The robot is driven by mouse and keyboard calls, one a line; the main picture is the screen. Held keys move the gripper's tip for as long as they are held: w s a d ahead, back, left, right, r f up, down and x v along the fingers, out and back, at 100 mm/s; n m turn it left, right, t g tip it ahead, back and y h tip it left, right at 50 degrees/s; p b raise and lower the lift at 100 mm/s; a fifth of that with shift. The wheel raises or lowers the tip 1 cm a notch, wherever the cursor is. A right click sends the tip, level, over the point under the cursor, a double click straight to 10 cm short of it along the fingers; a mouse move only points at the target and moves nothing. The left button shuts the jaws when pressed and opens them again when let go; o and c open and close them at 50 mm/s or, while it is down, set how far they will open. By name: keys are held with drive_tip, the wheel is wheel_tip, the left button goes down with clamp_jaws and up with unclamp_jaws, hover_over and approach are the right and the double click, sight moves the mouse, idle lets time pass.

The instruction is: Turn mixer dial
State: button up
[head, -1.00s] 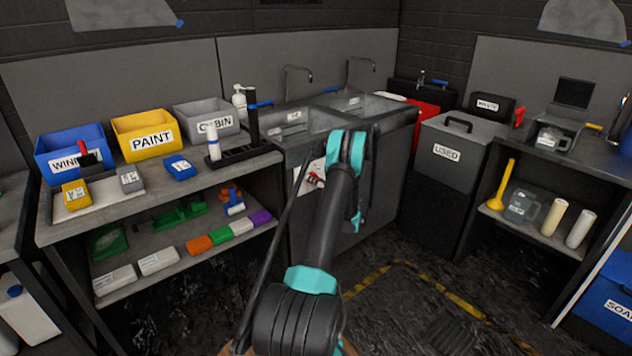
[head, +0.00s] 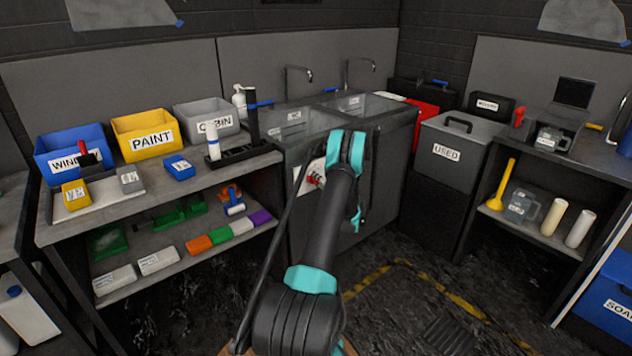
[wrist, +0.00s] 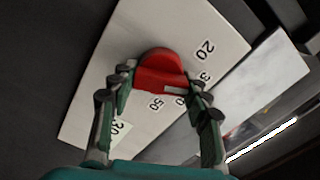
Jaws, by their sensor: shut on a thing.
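The mixer dial (wrist: 160,72) is a red knob with a pale mark on a white panel (wrist: 130,38) with printed numbers, among them 20, 50 and 30. In the wrist view my gripper (wrist: 160,88) has its two fingers on either side of the dial, shut on it. In the head view the white panel (head: 305,180) is on the front of the sink unit, with a bit of red showing on it. My arm and wrist cover part of the panel and hide my fingertips there.
The grey sink unit (head: 385,135) with two taps stands behind my gripper. A shelf bench (head: 120,205) with bins and blocks is on the left. The USED bin (head: 455,170) stands to the right. Open floor lies to the front right.

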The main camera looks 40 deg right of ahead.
drive_tip(key=shift+d+m, duration=0.1)
drive_tip(key=shift+m, duration=0.3)
drive_tip(key=o, duration=1.2)
drive_tip(key=shift+s, duration=0.1)
drive_tip(key=s, duration=0.8)
drive_tip(key=s+d, duration=0.1)
drive_tip(key=s, duration=0.2)
drive_tip(key=shift+s, duration=0.4)
